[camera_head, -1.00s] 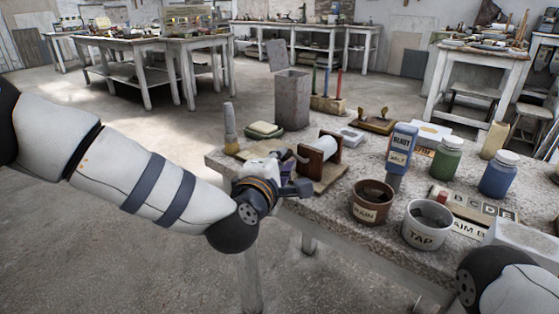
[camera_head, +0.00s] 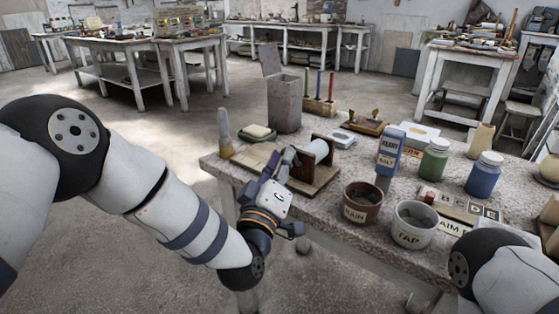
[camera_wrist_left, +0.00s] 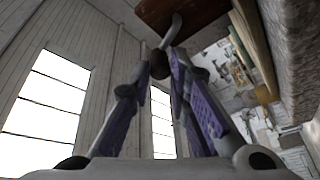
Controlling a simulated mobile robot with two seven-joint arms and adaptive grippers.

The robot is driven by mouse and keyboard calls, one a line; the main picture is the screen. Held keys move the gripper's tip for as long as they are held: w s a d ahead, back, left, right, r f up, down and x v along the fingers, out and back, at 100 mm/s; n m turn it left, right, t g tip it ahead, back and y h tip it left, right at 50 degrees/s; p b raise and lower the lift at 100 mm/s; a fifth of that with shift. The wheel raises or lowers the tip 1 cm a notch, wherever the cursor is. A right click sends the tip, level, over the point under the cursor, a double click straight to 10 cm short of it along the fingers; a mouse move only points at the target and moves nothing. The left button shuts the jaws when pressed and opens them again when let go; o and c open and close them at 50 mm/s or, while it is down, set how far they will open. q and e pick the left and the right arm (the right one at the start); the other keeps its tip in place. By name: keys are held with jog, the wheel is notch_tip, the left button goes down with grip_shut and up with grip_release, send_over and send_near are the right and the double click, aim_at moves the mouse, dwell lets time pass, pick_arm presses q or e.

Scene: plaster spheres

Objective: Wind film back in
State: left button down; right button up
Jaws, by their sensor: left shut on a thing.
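A small winder stands near the table's left front corner. It has a white roll (camera_head: 313,148) between dark brown wooden uprights (camera_head: 326,153) on a flat wooden base (camera_head: 318,184). My left gripper (camera_head: 278,165) is at the winder's left side. In the left wrist view, my left gripper (camera_wrist_left: 160,68) is shut on the knob (camera_wrist_left: 158,64) of a pale bent crank (camera_wrist_left: 173,28). The crank runs up to a brown wooden upright (camera_wrist_left: 185,12). The fingers hide part of the knob. I cannot make out any loose film. My right gripper is out of view.
A brown pot (camera_head: 362,202) and a white TAP pot (camera_head: 414,224) stand right of the winder.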

pick_arm(q)
jog(key=m+h, duration=0.1)
jog(key=m, duration=0.3)
jog(key=d+m+h, duration=0.1)
jog(key=m, duration=0.1)
jog(key=shift+s+t+h, duration=0.3)
jog(key=shift+s, duration=0.1)
jog(key=shift+d+m, duration=0.1)
jog(key=shift+m, duration=0.2)
jog(key=c, duration=1.5)
grip_release()
jog(key=shift+f, duration=0.1)
jog(key=v, duration=1.2)
